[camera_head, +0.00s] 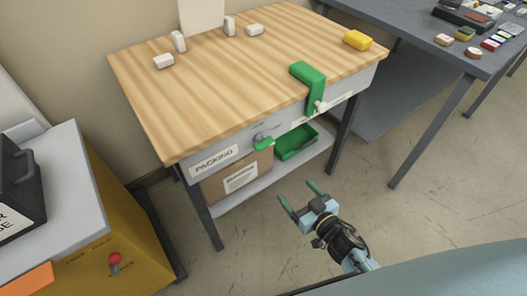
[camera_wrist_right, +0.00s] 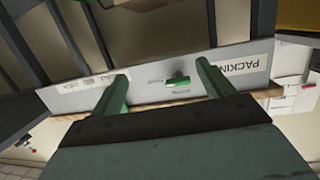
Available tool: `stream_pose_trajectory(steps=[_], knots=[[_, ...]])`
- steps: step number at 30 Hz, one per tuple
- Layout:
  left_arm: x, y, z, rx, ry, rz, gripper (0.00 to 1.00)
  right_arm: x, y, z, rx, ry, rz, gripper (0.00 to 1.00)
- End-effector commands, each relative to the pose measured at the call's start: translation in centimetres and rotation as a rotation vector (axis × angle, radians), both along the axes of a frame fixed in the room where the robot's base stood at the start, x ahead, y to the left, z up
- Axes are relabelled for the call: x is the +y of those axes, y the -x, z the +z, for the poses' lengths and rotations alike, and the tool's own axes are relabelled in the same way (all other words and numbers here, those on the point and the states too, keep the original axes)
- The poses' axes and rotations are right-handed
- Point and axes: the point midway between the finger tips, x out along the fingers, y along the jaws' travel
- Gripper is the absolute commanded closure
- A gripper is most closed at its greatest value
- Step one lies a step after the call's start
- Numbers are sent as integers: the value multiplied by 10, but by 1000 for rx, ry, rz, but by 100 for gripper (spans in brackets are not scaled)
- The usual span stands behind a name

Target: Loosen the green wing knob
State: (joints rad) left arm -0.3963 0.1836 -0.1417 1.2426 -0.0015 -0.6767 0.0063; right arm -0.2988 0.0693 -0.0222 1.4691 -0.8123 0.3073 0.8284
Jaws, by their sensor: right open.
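The green wing knob (camera_head: 263,144) sticks out from the front panel of the wooden-topped packing table. It sits just right of the PACKING label. In the right wrist view the green knob (camera_wrist_right: 178,81) shows beyond my fingertips, between the two fingers and closer to the right-hand one. My right gripper (camera_head: 297,194) is open and empty, in front of the table and apart from the knob. Its two green fingers also show in the right wrist view (camera_wrist_right: 162,75), spread wide. My left gripper is not in view.
A green clamp-like piece (camera_head: 308,76) hangs over the table's front edge. A green tray (camera_head: 296,143) and a cardboard box (camera_head: 238,179) sit on the lower shelf. White blocks and a yellow block (camera_head: 357,40) lie on the tabletop (camera_head: 220,90). A yellow machine stands at left.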

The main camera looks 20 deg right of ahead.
Motion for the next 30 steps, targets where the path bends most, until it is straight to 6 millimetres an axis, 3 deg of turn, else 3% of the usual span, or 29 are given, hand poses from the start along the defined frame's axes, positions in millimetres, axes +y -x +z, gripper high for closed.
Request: stream_pose_trajectory(steps=[3, 8, 14, 22, 30], knots=[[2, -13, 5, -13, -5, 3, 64, 8, -15, 43, -128, -25, 55, 20], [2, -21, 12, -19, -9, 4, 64, 13, -22, 70, -192, -37, 93, 20], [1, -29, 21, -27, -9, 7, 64, 22, -45, 74, -200, -38, 96, 20], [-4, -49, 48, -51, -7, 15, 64, 42, -100, 72, -199, -38, 95, 20], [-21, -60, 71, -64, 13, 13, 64, 55, -137, 72, -195, -38, 95, 20]])
